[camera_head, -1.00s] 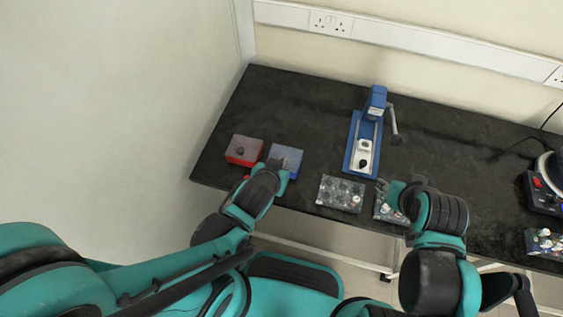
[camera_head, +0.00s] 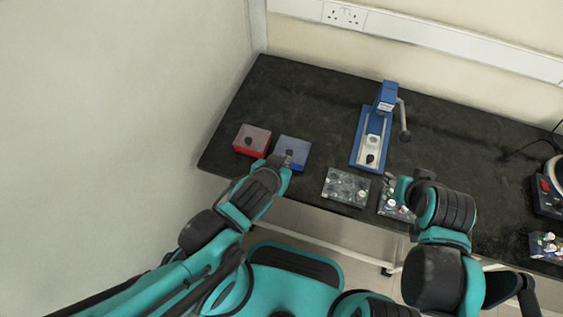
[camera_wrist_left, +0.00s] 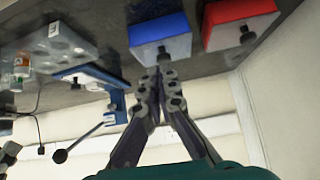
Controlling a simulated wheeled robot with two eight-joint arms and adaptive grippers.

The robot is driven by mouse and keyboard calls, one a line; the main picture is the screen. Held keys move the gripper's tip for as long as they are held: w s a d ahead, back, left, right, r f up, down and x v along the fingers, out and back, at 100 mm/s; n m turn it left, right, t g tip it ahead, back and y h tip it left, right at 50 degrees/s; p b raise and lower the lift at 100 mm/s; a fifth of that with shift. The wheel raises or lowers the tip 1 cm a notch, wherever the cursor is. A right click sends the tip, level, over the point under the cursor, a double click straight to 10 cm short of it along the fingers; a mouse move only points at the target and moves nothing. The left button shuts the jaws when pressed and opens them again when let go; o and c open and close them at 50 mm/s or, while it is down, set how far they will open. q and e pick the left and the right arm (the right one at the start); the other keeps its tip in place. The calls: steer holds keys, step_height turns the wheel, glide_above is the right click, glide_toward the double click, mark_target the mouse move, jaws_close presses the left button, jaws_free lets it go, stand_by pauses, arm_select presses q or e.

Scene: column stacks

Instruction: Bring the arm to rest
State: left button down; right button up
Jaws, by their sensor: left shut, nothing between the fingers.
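My left arm comes in from the lower left of the head view. Its gripper (camera_head: 285,160) is at the front edge of the blue box (camera_head: 295,149), partly covering it. In the left wrist view the left fingers (camera_wrist_left: 165,72) are together with nothing between them, beside the blue box (camera_wrist_left: 160,38). Whether they touch it is not clear. My right gripper (camera_head: 391,181) is by the small parts tray on the right; its fingers are too small and covered to tell if they are open.
A red box (camera_head: 252,140) stands left of the blue box. A blue lever press (camera_head: 372,135) stands further back. A clear parts tray (camera_head: 346,188) and a second tray (camera_head: 392,206) lie near the table's front edge. The dark table (camera_head: 310,95) is clear at the back left.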

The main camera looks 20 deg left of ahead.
arm_select(q)
steer(key=shift+v, duration=1.5)
steer(key=w+a+r+n+g, duration=0.1)
steer(key=w+a+r+g, duration=0.1)
steer(key=a+r, duration=0.2)
steer(key=a, duration=0.2)
steer(key=shift+a+y, duration=0.3)
steer(key=c, duration=2.3)
jaws_free()
